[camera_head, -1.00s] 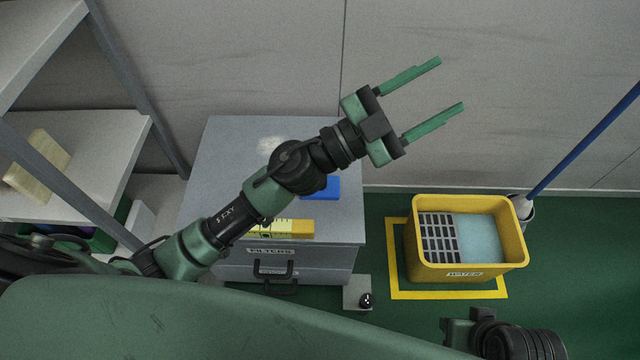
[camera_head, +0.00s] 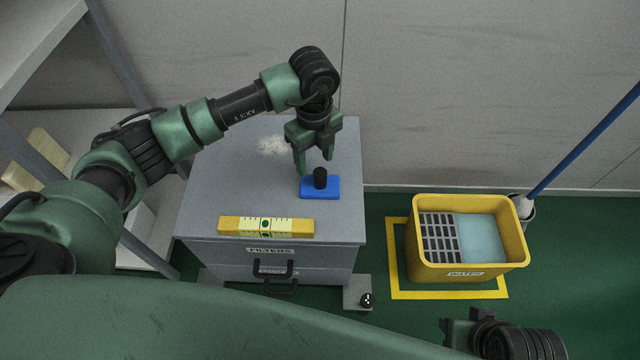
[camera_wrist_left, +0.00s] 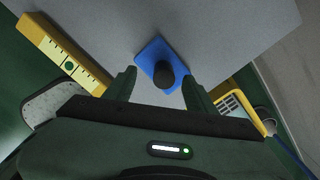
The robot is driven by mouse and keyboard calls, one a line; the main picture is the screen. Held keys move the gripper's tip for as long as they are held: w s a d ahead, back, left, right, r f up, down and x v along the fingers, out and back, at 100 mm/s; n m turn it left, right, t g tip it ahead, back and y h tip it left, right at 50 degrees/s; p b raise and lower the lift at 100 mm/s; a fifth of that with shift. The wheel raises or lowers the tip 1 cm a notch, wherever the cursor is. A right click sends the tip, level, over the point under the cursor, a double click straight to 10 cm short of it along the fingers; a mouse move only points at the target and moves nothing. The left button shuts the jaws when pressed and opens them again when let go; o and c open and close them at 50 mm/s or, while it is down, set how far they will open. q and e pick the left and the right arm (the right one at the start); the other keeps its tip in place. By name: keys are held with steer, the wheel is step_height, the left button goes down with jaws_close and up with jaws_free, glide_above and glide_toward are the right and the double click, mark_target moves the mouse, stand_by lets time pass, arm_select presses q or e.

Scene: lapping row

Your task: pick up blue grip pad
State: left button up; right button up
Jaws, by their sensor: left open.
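The blue grip pad (camera_head: 330,191) is a flat blue block with a black upright knob (camera_head: 320,177) on it. It lies on the grey cabinet top, toward its right side. My left gripper (camera_head: 314,168) points down just above and behind the pad, open and empty. In the left wrist view the pad (camera_wrist_left: 151,51) and its dark knob (camera_wrist_left: 164,74) show between and ahead of the two fingers (camera_wrist_left: 158,84). No contact with the knob is visible. My right gripper (camera_head: 458,330) is only partly in view at the bottom right, and its fingers are hard to make out.
A yellow level (camera_head: 266,227) lies along the front of the grey cabinet top (camera_head: 215,195). White powder (camera_head: 273,145) is on the back of the top. A yellow water bin (camera_head: 467,272) stands on the floor to the right. A shelf (camera_head: 90,140) stands at the left.

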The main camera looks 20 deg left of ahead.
mark_target(319, 171)
arm_select(q)
steer(key=f, duration=0.2)
steer(key=f+b, duration=0.1)
steer(key=d+f, duration=0.1)
steer(key=f, duration=0.1)
steer(key=shift+w+f, duration=0.1)
steer(key=shift+f, duration=0.25)
jaws_close()
